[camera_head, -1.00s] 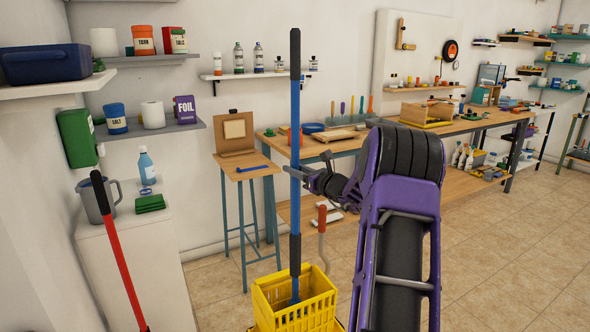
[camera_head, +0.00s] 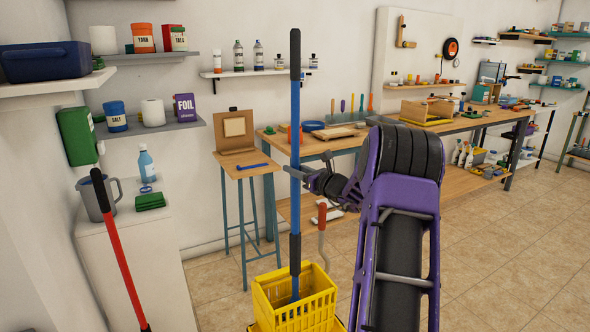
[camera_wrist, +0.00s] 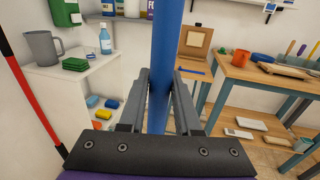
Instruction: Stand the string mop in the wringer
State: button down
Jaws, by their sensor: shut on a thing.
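The string mop (camera_head: 295,130) shows as a blue pole with black grips, upright, its lower end inside the yellow wringer (camera_head: 316,311). The mop's string head is hidden inside the wringer. My gripper (camera_head: 300,174) is shut on the pole about midway up. In the wrist view the blue pole (camera_wrist: 166,50) stands between the two fingers of my gripper (camera_wrist: 160,85), which touch it on both sides. The wringer's side lever (camera_head: 322,225) has a red grip and stands up behind the basket.
A red-handled tool (camera_head: 120,250) leans at the left by a white cabinet (camera_head: 160,240) with a grey jug (camera_head: 100,200). A small wooden stand (camera_head: 245,168) and a long workbench (camera_head: 460,125) stand behind the mop. The tiled floor at right is clear.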

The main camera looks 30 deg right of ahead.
jog(key=shift+r, duration=0.15)
jog(key=c, duration=0.7)
grip_release()
jog(key=shift+o, duration=0.9)
jog(key=s+d, duration=0.2)
jog(key=s, duration=1.5)
jog(key=shift+s+d+p, duration=0.15)
jog(key=shift+d+p, duration=0.1)
jog(key=shift+p, duration=0.2)
jog(key=s+d, duration=0.1)
jog(key=s, duration=0.7)
jog(key=shift+p, duration=0.3)
jog(key=shift+w, duration=0.1)
